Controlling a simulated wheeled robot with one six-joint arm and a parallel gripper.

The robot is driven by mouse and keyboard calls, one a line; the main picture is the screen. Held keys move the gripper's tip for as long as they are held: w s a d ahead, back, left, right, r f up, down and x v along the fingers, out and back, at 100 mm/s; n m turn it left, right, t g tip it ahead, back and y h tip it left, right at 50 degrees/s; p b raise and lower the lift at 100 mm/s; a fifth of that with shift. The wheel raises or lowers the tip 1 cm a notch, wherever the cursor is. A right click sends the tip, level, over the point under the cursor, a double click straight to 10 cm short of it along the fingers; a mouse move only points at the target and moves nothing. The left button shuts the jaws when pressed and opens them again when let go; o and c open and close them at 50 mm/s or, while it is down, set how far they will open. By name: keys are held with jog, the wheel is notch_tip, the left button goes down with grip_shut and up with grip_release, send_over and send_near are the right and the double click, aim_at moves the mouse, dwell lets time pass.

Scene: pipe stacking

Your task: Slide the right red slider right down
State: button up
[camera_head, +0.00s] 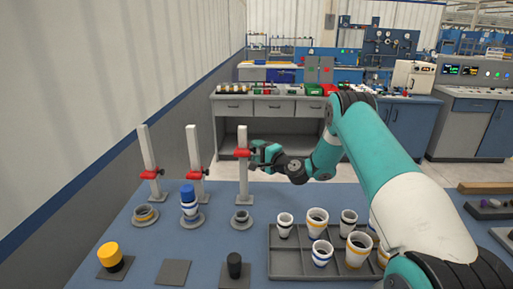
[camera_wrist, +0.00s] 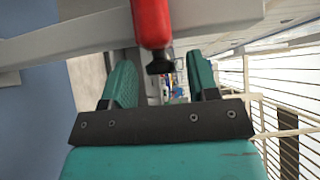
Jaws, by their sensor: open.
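The right red slider (camera_head: 242,153) sits on the upper half of the right grey post (camera_head: 243,180). It is higher than the left red slider (camera_head: 149,174) and the middle red slider (camera_head: 196,171) on their posts. My gripper (camera_head: 257,154) is just right of the right slider, at about its height. In the wrist view, its two teal fingers (camera_wrist: 160,78) are apart with nothing between their pads. A red handle with a black tip (camera_wrist: 152,25) reaches toward the gap between them. Whether a finger touches it I cannot tell.
Below the right post is a round base with a short dark-rimmed piece (camera_head: 241,216). A grey tray (camera_head: 284,264) of several cups lies at the front, under my arm.

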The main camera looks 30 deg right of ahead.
jog(key=shift+w, duration=0.3)
grip_shut()
notch_tip(320, 180, down, 8)
jog(key=b, duration=0.7)
jog(key=shift+r, duration=0.25)
grip_release()
jog(key=shift+r, duration=0.15)
